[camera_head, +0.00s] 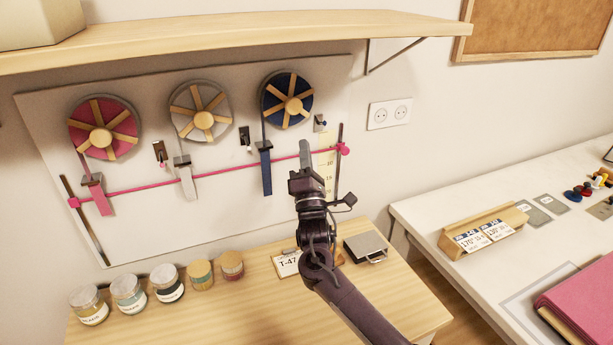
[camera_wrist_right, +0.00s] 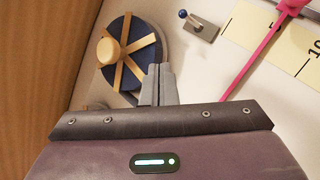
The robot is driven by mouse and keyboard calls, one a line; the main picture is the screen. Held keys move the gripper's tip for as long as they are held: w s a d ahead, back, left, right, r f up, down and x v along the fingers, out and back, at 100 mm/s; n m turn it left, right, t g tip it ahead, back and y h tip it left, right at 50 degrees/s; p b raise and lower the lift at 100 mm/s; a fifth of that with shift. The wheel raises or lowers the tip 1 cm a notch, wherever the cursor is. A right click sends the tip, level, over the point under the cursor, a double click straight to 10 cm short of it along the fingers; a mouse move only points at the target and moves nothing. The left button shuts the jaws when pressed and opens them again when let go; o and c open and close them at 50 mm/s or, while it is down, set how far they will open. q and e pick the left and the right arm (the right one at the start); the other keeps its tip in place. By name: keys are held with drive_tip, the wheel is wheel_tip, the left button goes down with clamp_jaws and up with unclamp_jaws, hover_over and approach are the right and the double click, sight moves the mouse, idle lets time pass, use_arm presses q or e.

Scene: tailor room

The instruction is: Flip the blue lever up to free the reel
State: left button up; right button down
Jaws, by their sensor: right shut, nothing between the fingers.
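The blue lever (camera_head: 323,124) is a small pin with a blue ball on a grey wall plate, right of the blue reel (camera_head: 288,100). In the wrist view the blue ball (camera_wrist_right: 183,14) and its plate show clearly, apart from my fingers. The blue reel (camera_wrist_right: 128,52) has wooden spokes and a wooden hub; a dark blue ribbon (camera_head: 266,172) hangs below it. My right gripper (camera_head: 304,150) is shut and empty, below the lever in the head view. Its fingertips (camera_wrist_right: 158,68) appear beside the reel's rim in the wrist view. My left gripper is out of view.
A pink bar (camera_head: 220,178) crosses the board below the reels, near my right gripper. A yellow ruler (camera_head: 328,165) stands behind it. A pink reel (camera_head: 88,130) and a white reel (camera_head: 190,112) hang left. A shelf (camera_head: 220,38) overhangs. Jars stand on the wooden table (camera_head: 220,310).

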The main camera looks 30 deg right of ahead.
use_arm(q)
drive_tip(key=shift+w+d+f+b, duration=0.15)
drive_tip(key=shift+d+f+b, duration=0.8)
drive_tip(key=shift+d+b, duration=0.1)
use_arm(e)
drive_tip(key=s, duration=0.8)
drive_tip(key=shift+a, duration=0.3)
drive_tip(key=shift+a, duration=0.1)
drive_tip(key=shift+f, duration=0.1)
